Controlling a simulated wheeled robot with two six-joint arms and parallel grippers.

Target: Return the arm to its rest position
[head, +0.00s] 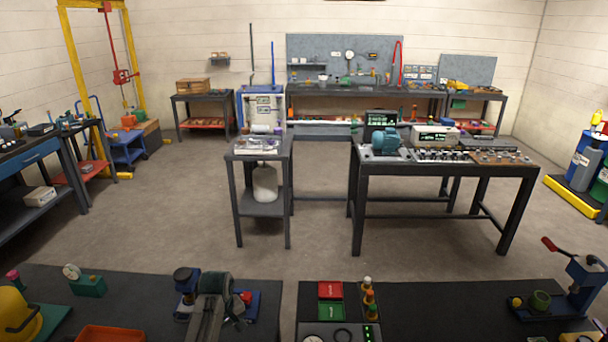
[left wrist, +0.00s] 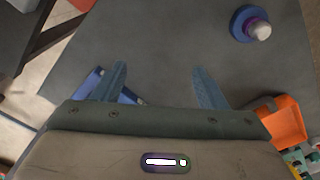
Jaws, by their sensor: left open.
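My left gripper (left wrist: 162,85) is open in the left wrist view, with its two blue-grey fingers apart and nothing held between them. Below the fingers is a dark grey surface, and a blue piece (left wrist: 94,84) shows partly behind the left finger. In the head view a grey-brown arm link of mine comes up from the bottom edge, left of centre, over the near dark bench (head: 140,283). The left gripper's fingertips are hard to make out there. My right arm and gripper are not in view.
A blue fixture (head: 187,278) stands close by the left arm. An orange tray (head: 110,333) lies to its left and a green gauge stand (head: 88,286) behind. Red and green panels (head: 330,290) and a lever press (head: 580,283) are to the right. Open floor lies beyond the bench.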

